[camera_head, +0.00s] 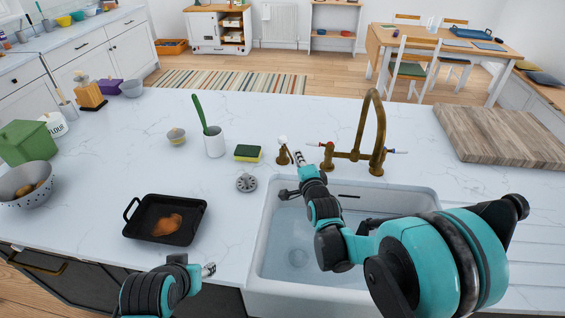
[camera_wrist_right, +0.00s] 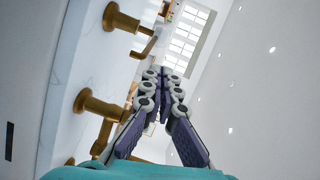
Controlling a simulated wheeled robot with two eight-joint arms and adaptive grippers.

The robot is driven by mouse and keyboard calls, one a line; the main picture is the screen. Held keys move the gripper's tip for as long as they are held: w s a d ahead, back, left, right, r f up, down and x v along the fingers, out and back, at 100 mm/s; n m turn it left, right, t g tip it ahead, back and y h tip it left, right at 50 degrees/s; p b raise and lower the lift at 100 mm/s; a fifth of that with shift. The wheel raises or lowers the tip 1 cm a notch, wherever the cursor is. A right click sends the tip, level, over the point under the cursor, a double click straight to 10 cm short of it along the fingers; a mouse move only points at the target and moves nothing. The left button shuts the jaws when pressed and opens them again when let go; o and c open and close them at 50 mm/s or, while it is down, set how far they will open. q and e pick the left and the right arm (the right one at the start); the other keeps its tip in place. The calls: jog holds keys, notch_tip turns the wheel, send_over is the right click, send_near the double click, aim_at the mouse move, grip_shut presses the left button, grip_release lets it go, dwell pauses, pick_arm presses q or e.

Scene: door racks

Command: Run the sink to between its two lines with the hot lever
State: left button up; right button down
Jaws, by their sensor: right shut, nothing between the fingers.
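The white sink (camera_head: 256,262) is set into the counter, its basin partly hidden behind my right arm. A round drain shows at its bottom; I cannot make out the two lines or the water level. The brass tap (camera_head: 380,125) stands behind it. Its hot lever (camera_head: 316,144), red-tipped, is on the left; a blue-tipped lever (camera_head: 398,151) is on the right. My right gripper (camera_head: 298,157) is shut and empty beside the hot lever's left side; contact is unclear. It also shows in the right wrist view (camera_wrist_right: 165,74). My left gripper (camera_head: 209,269) is low, left of the sink; its jaws are unclear.
A black pan (camera_head: 189,228) with brown residue lies left of the sink. A wooden board (camera_head: 500,135) lies at the right.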

jog(key=s+a+p, duration=0.1)
jog(key=s+a, duration=0.2)
jog(key=a, duration=0.2)
jog(key=shift+s+a+r, duration=0.15)
jog(key=shift+s+r, duration=0.15)
jog(key=shift+r, duration=0.1)
jog(key=s+d+r+n+g+h, duration=0.1)
jog(key=s+d+n+g+h, duration=0.3)
jog(key=s+d, duration=0.75)
jog(key=s+d+f+n+g+y, duration=0.1)
jog(key=s+f+n+g, duration=0.1)
jog(key=s+n, duration=0.3)
jog(key=s+d+f+n+g, duration=0.1)
jog(key=s+n, duration=0.4)
jog(key=s, duration=0.7)
jog(key=shift+s+f+n+g+y, duration=0.4)
jog(key=shift+f+g, duration=0.5)
jog(key=shift+g, duration=0.2)
